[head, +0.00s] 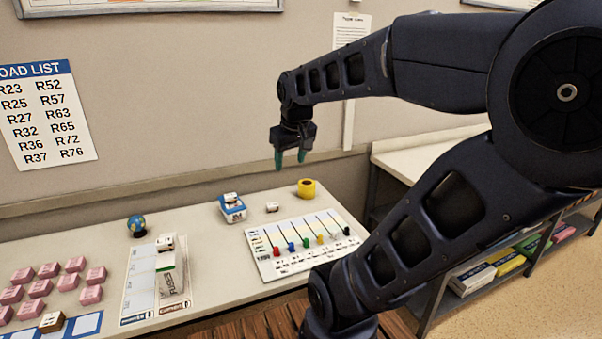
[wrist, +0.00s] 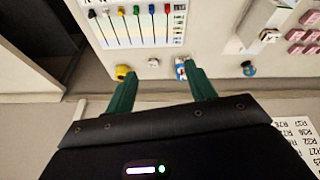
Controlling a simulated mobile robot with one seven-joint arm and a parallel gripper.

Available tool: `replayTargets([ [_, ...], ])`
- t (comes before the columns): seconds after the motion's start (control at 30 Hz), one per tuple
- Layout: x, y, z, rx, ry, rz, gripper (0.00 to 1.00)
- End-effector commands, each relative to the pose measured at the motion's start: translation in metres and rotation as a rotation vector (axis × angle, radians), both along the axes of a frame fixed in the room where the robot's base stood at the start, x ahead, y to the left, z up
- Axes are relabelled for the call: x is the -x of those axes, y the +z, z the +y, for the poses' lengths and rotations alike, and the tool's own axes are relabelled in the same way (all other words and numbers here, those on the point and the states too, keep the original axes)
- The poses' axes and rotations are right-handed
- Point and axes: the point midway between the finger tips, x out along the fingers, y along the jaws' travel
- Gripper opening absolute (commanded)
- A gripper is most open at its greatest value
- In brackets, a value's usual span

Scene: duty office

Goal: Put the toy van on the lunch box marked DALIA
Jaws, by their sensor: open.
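My gripper (head: 290,161) is open and empty, fingers pointing down, high above the back of the table; its green fingers also show in the wrist view (wrist: 161,76). A small blue and white box (head: 233,212) stands near the back of the table, with a small blue and white piece (head: 230,197) on top. The box also shows in the wrist view (wrist: 181,72), partly behind a finger. I cannot read DALIA on it or tell whether the top piece is the toy van. A tiny whitish object (head: 272,207) lies to its right, too small to identify.
A yellow ring-shaped roll (head: 306,187) stands at the back right. A board with coloured sliders (head: 300,245) lies in front. Left are a small globe (head: 136,225), a marked sheet (head: 140,285) with boxes, and several pink blocks (head: 75,264). A wall stands behind.

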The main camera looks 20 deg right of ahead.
Motion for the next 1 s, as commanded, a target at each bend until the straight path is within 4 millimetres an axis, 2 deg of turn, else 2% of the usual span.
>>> replayTargets([
  [0.03, 0.013, -0.003, -0.002, -0.014, -0.032, -0.013, 0.55],
  [0.1, 0.028, -0.007, -0.004, -0.035, -0.077, -0.026, 0.55],
  [0.3, 0.053, -0.017, -0.007, -0.076, -0.156, -0.047, 0.55],
  [1.0, 0.057, -0.019, -0.007, -0.083, -0.171, -0.049, 0.55],
])
